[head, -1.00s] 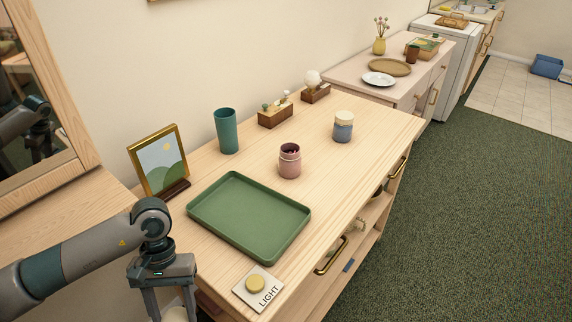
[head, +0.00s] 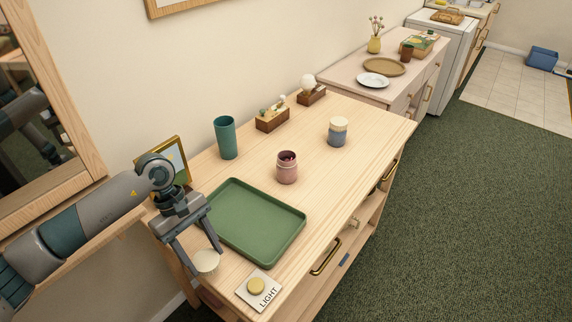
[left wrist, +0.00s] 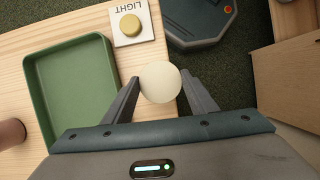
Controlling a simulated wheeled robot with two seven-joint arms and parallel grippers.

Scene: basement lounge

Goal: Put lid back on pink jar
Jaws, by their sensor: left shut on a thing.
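The pink jar (head: 287,168) stands upright and open on the wooden dresser, behind the green tray, with dark contents at its mouth. Its side also shows at the left edge of the left wrist view (left wrist: 10,134). My left gripper (head: 208,258) is shut on a round cream lid (head: 206,263), at the dresser's near left edge beside the tray. In the left wrist view the lid (left wrist: 160,82) sits between the fingertips. My right gripper is not in view.
The green tray (head: 250,246) lies between the lid and the jar. A light switch plate (head: 258,289) is at the front edge. A teal cup (head: 226,138), a blue jar with a cream lid (head: 337,133) and a picture frame (head: 178,152) stand around. The dresser right of the pink jar is clear.

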